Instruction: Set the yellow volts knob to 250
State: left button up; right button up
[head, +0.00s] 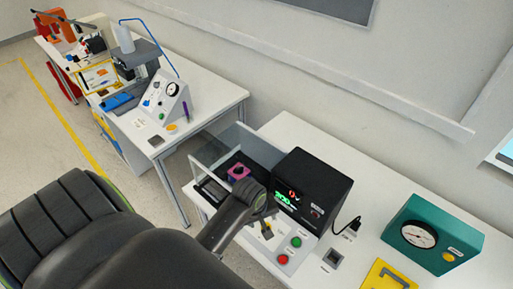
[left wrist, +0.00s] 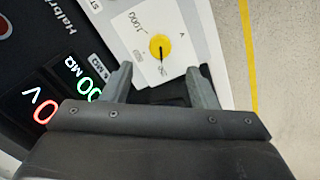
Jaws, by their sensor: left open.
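The yellow knob (head: 267,234) is on a light sloped panel at the front of the black meter box (head: 312,180), partly hidden by my gripper. In the left wrist view the round yellow knob (left wrist: 157,46) sits on a white plate; its dark pointer line points down toward my gripper. The plate's small markings are only partly legible, so I cannot tell the set value. My left gripper (head: 264,212) is over the panel, close to the knob. In the left wrist view its open fingers (left wrist: 160,83) are apart, with the knob beyond their tips and nothing between them. My right gripper is not in view.
The meter's display (left wrist: 62,98) shows a red 0 V and green MΩ digits. A green button (head: 296,241) and a red button (head: 282,259) are right of the knob. A clear-walled box (head: 215,152) with a purple part stands left. A teal gauge box (head: 433,235) stands right.

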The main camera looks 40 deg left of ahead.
pick_arm(q)
jog(key=v, duration=0.9)
dwell(0.3)
